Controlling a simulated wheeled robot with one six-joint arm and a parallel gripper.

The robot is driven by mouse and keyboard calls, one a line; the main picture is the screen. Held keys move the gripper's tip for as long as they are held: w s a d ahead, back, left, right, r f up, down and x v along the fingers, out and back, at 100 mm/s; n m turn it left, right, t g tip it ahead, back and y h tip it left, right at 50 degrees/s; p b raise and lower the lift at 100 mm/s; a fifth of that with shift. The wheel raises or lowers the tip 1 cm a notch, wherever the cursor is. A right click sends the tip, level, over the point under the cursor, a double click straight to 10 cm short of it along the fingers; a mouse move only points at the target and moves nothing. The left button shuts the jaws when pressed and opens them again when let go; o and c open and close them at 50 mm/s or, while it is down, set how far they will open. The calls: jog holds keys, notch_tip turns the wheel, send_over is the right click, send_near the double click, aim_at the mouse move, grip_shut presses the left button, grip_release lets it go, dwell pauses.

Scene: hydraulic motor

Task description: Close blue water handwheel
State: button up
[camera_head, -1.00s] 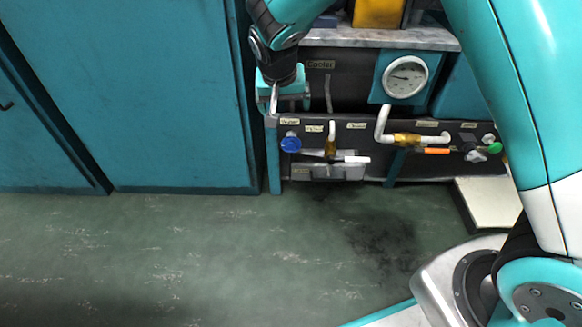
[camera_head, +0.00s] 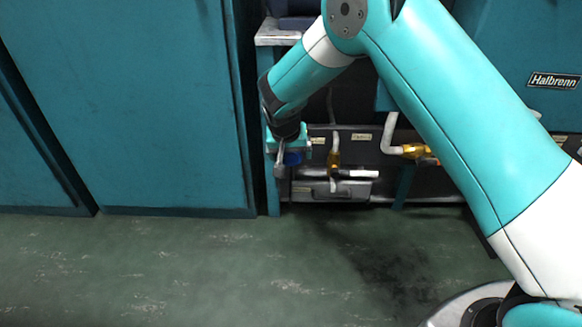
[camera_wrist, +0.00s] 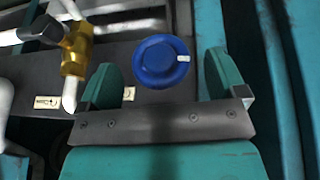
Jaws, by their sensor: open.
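The blue handwheel (camera_wrist: 161,62) is round with a small white mark near its right rim. In the wrist view it lies just beyond my gripper (camera_wrist: 157,80), between the lines of its two teal fingers, with gaps on both sides. My gripper is open and holds nothing. In the head view my gripper (camera_head: 287,166) points down in front of the panel, and the blue handwheel (camera_head: 293,158) is mostly hidden behind it. I cannot tell the exact distance between fingertips and wheel.
A brass valve with a white pipe (camera_head: 334,160) sits right of the wheel; its brass body also shows in the wrist view (camera_wrist: 75,52). A teal cabinet (camera_head: 130,110) stands close on the left. The green floor (camera_head: 180,265) is clear in front.

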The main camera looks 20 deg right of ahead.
jog(key=shift+b+x, duration=0.45)
jog(key=shift+x, duration=0.8)
jog(key=c, duration=0.9)
